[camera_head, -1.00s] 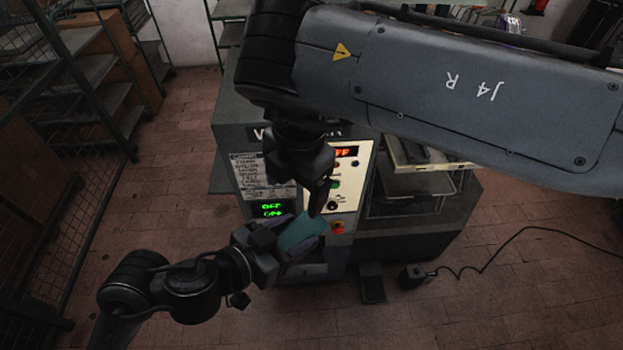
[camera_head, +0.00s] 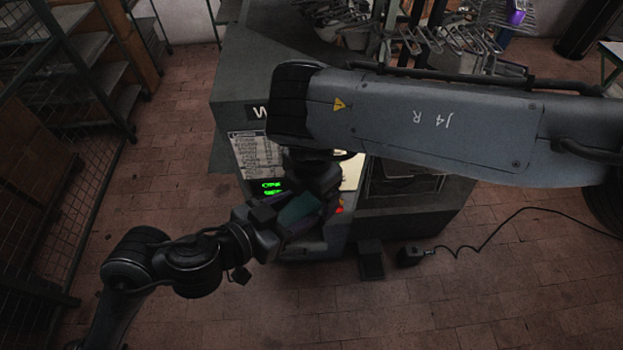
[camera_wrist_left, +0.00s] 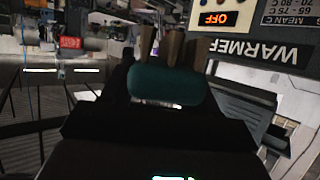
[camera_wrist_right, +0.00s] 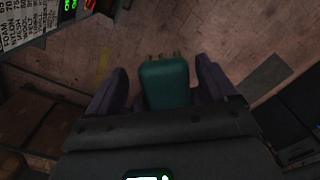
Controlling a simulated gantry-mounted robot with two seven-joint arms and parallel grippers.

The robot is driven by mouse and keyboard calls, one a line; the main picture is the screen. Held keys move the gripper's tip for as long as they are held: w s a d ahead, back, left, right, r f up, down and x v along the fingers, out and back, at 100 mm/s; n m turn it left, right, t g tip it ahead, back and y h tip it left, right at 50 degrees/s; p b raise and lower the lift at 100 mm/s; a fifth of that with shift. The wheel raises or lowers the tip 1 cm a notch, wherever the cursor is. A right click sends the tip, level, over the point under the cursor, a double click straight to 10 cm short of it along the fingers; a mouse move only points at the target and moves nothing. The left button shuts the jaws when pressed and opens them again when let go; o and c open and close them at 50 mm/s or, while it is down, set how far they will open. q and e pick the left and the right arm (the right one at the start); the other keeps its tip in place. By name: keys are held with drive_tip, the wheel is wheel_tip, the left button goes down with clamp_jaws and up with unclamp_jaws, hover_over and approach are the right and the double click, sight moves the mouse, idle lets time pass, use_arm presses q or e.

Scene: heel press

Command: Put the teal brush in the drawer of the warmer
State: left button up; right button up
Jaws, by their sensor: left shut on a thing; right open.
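The teal brush (camera_head: 298,208) is in my left gripper (camera_head: 303,217), in front of the warmer (camera_head: 238,80). In the left wrist view the brush (camera_wrist_left: 165,85) shows its teal body with tan bristles beyond. My right gripper (camera_head: 326,202) is open and hangs close over the brush, partly covering it in the head view. In the right wrist view the brush (camera_wrist_right: 164,83) lies between two spread fingers; I cannot tell whether they touch it. The warmer's sign (camera_wrist_left: 270,52) shows in the left wrist view. I cannot clearly make out the drawer.
My right arm crosses the warmer's front and hides much of its control panel. A pedal (camera_head: 371,262) and a small black box with a cable (camera_head: 410,256) are on the floor to the right. Wire shelving (camera_head: 75,130) stands at left. The brick floor between is clear.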

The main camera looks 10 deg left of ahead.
drive_tip(key=shift+f, duration=0.75)
drive_tip(key=c, duration=1.1)
use_arm(q)
drive_tip(key=o, duration=1.2)
